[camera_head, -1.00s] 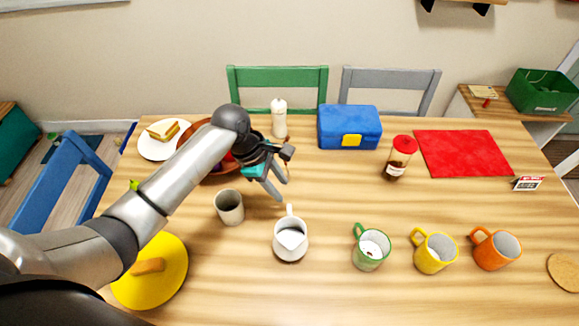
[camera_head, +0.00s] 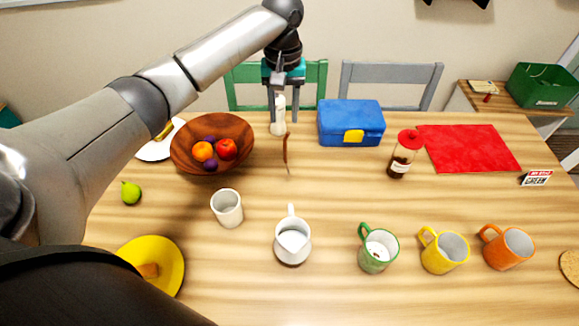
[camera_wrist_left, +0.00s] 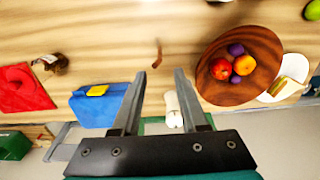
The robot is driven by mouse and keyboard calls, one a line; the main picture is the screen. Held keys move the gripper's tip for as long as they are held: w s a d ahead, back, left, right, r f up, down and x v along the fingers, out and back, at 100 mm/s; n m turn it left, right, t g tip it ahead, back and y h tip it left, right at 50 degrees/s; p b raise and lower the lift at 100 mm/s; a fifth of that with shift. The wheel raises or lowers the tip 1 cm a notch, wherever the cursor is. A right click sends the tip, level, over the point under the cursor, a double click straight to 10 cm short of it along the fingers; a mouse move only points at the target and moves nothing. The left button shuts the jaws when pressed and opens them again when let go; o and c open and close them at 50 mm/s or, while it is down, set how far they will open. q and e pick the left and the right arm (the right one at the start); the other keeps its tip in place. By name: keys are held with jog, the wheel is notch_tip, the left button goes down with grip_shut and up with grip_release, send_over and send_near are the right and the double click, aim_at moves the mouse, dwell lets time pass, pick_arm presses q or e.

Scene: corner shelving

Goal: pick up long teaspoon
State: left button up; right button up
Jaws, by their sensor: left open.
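The long teaspoon (camera_head: 286,152) looks like a thin brown-handled piece lying on the wooden table, between the fruit bowl and the blue box. In the left wrist view the teaspoon (camera_wrist_left: 157,54) lies just beyond the fingertips, roughly in line with the gap. My left gripper (camera_head: 283,118) points down above the far side of the table, close to the teaspoon's far end, open and empty. In the left wrist view its two fingers (camera_wrist_left: 160,73) stand apart with nothing between their tips. My right gripper is out of view.
A white bottle (camera_head: 277,122) stands right behind the gripper. The fruit bowl (camera_head: 183,152) is left, the blue box (camera_head: 350,124) right. The table around the teaspoon is clear.

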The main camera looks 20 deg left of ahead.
pick_arm(q)
jog(key=shift+w+f+b, duration=0.15)
jog(key=shift+f+b, duration=0.55)
jog(key=shift+f, duration=2.35)
jog(key=shift+w+f+b, duration=0.15)
jog(key=shift+f+b, duration=0.55)
jog(key=shift+f, duration=2.35)
jog(key=shift+c, duration=0.2)
grip_shut()
